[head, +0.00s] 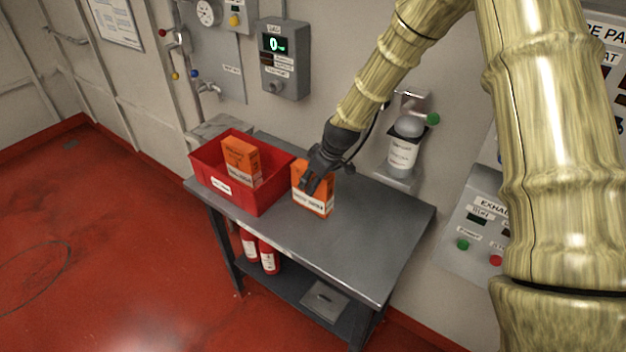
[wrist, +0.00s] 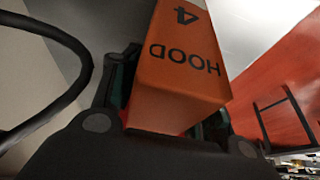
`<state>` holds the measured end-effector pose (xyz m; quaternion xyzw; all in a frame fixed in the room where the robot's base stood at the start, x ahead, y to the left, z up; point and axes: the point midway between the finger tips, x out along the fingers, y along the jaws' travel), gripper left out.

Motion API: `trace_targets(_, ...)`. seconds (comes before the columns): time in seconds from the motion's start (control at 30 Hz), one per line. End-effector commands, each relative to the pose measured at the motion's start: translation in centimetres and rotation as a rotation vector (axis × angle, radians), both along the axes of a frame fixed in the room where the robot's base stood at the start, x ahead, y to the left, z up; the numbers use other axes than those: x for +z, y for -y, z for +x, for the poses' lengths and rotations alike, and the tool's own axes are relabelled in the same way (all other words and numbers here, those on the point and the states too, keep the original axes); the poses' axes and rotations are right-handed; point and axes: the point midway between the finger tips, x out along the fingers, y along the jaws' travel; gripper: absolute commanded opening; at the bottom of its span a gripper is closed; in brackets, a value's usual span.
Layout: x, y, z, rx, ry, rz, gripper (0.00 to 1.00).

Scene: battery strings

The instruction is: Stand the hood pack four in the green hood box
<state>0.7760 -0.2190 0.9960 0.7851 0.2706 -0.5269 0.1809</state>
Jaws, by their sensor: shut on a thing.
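The hood pack four is an orange box (head: 318,203) with a white label, and it stands upright at the table, right of a red box. In the wrist view its orange face (wrist: 180,75) reads "HOOD 4", upside down. My gripper (head: 314,180) is shut on this pack from above, with a finger on each side in the wrist view. Whether the pack touches the table is hard to tell. The green hood box is not seen in either view.
The red box (head: 214,184) on the table's left end holds another orange pack (head: 241,160). The grey table (head: 350,240) is bare to the right. Red cylinders (head: 268,257) stand on the shelf below. A wall dispenser (head: 403,152) hangs behind the table.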

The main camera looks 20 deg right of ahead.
Motion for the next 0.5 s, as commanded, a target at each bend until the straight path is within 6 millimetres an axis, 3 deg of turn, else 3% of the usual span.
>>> trace_targets(0.27,-0.32,0.02,0.03,0.0,0.001,0.0,0.01)
trace_targets(0.3,-0.29,0.03,-0.02,0.0,0.0,0.0,0.52)
trace_targets(0.4,-0.3,0.02,-0.03,-0.001,0.0,0.0,0.66)
trace_targets(0.5,-0.29,0.03,-0.03,-0.001,0.0,0.0,0.66)
